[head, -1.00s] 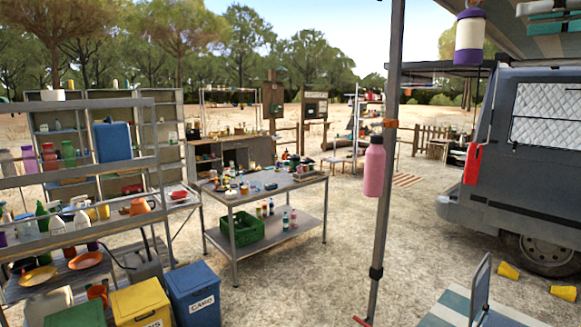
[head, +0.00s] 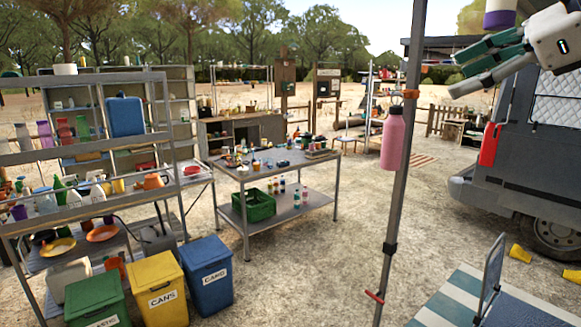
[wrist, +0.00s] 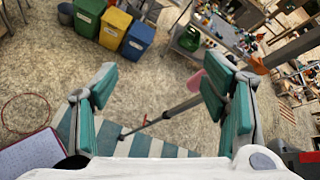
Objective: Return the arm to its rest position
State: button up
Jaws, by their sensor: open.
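My gripper (head: 470,68) is in the upper right of the head view, raised in the air in front of the van. Its teal-padded fingers point left. In the wrist view my gripper (wrist: 158,95) has its two fingers spread wide, with nothing held between them and ground beyond. The pink bottle (head: 392,138) hangs at the grey pole (head: 400,200), left of and below my gripper in the head view. Part of a pink shape, seemingly the bottle, shows behind the right finger in the wrist view (wrist: 196,80).
The van (head: 530,150) stands at the right, close behind my gripper. A purple and white hanging object (head: 501,14) is just above it. A metal table (head: 275,160), a shelf rack (head: 90,145) and green, yellow (head: 157,290) and blue bins are at left. Open gravel lies between.

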jog(key=s+a+f+n+g+h+b, duration=0.1)
jog(key=s+a+f+n+g+h, duration=0.15)
jog(key=a+f+n, duration=0.6)
jog(key=s+f+n+h+b, duration=0.1)
jog(key=s+f+n, duration=0.3)
jog(key=f, duration=0.3)
jog(key=s+f+n+g+h+b, duration=0.1)
jog(key=s+f+n+h, duration=0.1)
jog(key=f+n, duration=0.3)
jog(key=s+f+n+g+h+b, duration=0.1)
jog(key=s+f+n, duration=0.4)
jog(key=f, duration=0.6)
jog(key=shift+s+d+h+b, duration=0.15)
jog(key=shift+s+h+b, duration=0.2)
jog(key=shift+h, duration=0.2)
